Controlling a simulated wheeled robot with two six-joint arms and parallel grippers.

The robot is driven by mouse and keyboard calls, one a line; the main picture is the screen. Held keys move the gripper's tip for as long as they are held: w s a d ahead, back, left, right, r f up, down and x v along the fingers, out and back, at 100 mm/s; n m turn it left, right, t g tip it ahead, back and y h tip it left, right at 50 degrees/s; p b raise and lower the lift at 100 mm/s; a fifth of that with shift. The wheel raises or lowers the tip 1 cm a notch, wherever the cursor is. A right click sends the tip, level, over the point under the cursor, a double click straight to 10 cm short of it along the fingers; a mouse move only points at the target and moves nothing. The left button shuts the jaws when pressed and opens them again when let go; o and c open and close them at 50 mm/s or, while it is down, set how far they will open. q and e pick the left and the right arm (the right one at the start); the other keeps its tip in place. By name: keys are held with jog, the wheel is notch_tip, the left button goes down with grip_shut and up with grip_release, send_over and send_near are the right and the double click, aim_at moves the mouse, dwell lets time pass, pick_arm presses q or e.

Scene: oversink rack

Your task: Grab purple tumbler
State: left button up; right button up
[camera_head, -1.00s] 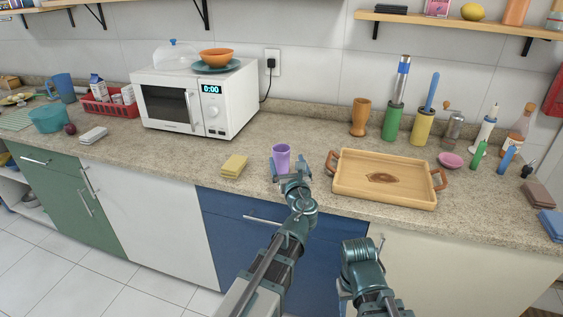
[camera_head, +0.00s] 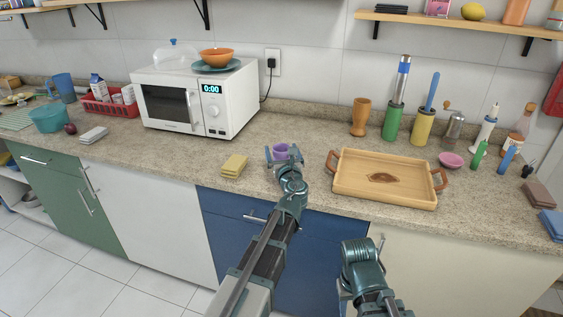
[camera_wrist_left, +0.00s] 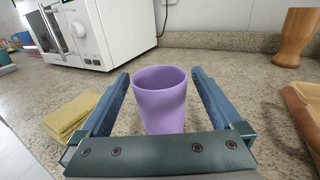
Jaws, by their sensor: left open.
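The purple tumbler (camera_head: 281,150) stands upright on the speckled counter, between the yellow sponges and the wooden tray. My left gripper (camera_head: 284,155) is open, with one finger on each side of the tumbler, and it hides the tumbler's lower part in the head view. In the left wrist view the tumbler (camera_wrist_left: 161,98) stands between the two open fingers (camera_wrist_left: 160,100), with a gap visible on each side. My right arm shows at the lower right of the head view, but its fingertips cannot be made out.
Yellow sponges (camera_head: 233,166) lie close to the left of the tumbler. The wooden tray (camera_head: 360,197) with side handles lies to the right. A white microwave (camera_head: 232,103) stands behind on the left. The counter directly behind the tumbler is clear.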

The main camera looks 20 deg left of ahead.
pick_arm(q)
jog(key=shift+c, duration=0.3)
jog(key=c, duration=1.2)
jog(key=shift+r, duration=0.1)
jog(key=shift+c, duration=0.2)
pick_arm(e)
jog(key=shift+r, duration=0.1)
